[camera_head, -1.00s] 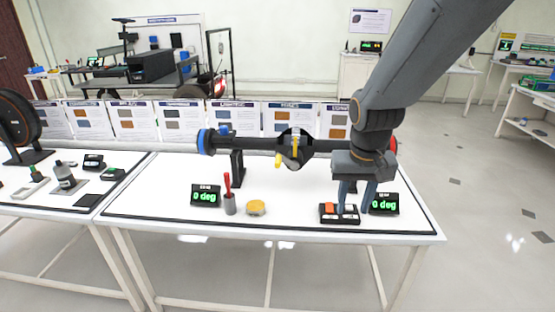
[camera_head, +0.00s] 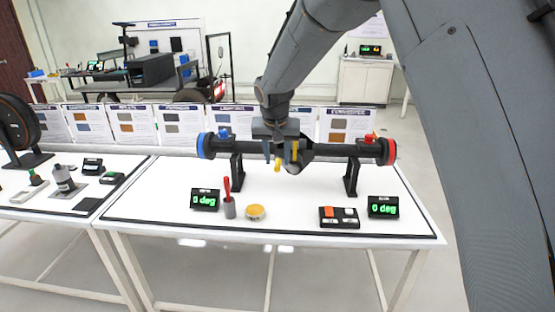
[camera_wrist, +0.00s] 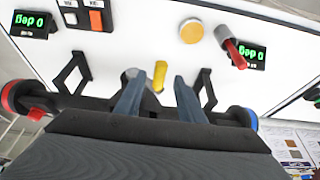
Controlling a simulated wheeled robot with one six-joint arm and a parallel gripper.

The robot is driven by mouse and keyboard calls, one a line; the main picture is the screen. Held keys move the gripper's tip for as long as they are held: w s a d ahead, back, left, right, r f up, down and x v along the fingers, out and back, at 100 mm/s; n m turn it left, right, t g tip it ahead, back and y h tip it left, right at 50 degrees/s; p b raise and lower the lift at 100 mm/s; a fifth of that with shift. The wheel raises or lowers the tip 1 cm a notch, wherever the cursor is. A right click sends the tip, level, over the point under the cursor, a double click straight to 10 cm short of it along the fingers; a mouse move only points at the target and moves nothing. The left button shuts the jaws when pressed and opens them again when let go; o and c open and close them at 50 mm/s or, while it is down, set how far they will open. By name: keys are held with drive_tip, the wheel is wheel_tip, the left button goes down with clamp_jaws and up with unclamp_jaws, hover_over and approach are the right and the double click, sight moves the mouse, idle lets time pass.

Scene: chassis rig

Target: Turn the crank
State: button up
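A dark horizontal shaft assembly (camera_head: 222,147) stands on two black supports above the white table, with a blue left end and a red right end. The crank's yellow handle (camera_head: 278,165) sticks out at its middle; it also shows in the wrist view (camera_wrist: 160,75). My gripper (camera_head: 282,158) is over the middle of the shaft, pointing down. In the wrist view my gripper (camera_wrist: 159,80) is open, and the handle appears between its two fingers with gaps on both sides. My gripper hides part of the crank hub. I cannot tell how deep the handle sits between the fingers.
Two displays, left (camera_head: 205,199) and right (camera_head: 383,207), each read 0 deg. A red-handled tool in a grey cup (camera_head: 229,207), a yellow round button (camera_head: 255,212) and a switch box (camera_head: 339,217) stand in front of the shaft. Poster boards (camera_head: 130,124) line the back.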

drive_tip(key=shift+x, duration=1.05)
clamp_jaws()
drive_tip(key=shift+r, duration=0.1)
